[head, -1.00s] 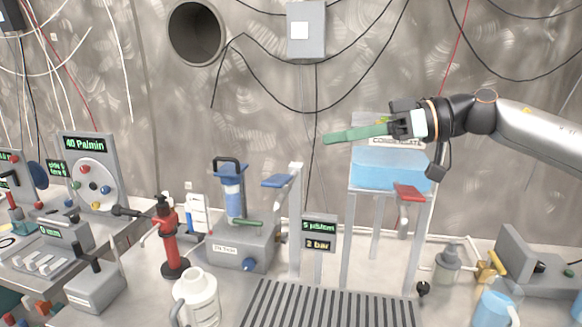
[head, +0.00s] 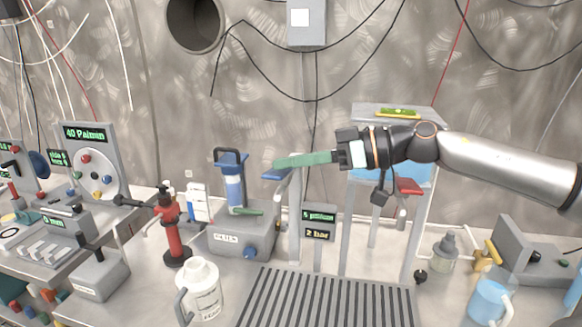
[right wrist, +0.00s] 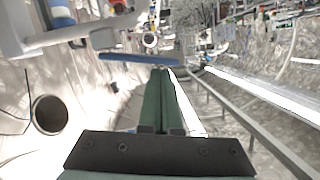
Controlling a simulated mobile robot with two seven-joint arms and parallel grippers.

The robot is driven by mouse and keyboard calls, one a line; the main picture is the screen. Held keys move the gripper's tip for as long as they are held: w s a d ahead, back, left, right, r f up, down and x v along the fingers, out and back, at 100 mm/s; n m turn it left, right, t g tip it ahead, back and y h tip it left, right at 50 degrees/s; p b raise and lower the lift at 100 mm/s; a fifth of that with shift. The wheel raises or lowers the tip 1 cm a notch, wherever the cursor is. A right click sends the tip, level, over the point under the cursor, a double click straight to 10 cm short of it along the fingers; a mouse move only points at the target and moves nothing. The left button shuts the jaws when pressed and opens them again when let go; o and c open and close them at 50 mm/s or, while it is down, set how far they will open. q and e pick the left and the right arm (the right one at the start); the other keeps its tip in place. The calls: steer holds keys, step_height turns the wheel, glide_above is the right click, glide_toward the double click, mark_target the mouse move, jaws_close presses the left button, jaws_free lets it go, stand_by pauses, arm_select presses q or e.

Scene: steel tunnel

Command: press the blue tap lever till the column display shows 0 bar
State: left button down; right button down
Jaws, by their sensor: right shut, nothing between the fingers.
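The blue tap lever (head: 272,174) sticks out to the left from the top of a grey post, and it shows as a blue bar (right wrist: 138,59) in the right wrist view. My right gripper (head: 278,163) has long green fingers, shut and empty. Its fingertips appear just above the lever in the head view; in the right wrist view the tips (right wrist: 160,72) end just short of the bar. I cannot tell whether they touch. The column display (head: 318,234) reads 2 bar on its lower line. My left gripper is not in view.
A red lever (head: 410,187) is on the right post, below my right arm. A blue-topped filter unit (head: 233,190) stands left of the blue lever. A slatted drain grate (head: 325,300) lies in front. A white jug (head: 203,292) and a red pump (head: 170,230) stand further left.

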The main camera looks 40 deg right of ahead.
stand_by(0.3)
steer(key=shift+s+a+f+n+h+b, duration=0.2)
steer(key=shift+f+n+b, duration=0.1)
steer(key=shift+f+n, duration=0.2)
steer(key=shift+s+a+f+n+h+b, duration=0.15)
steer(key=shift+a+f+n+b, duration=0.15)
steer(key=shift+n, duration=0.3)
steer(key=shift+s+f, duration=0.1)
steer(key=shift+f, duration=0.25)
stand_by(0.5)
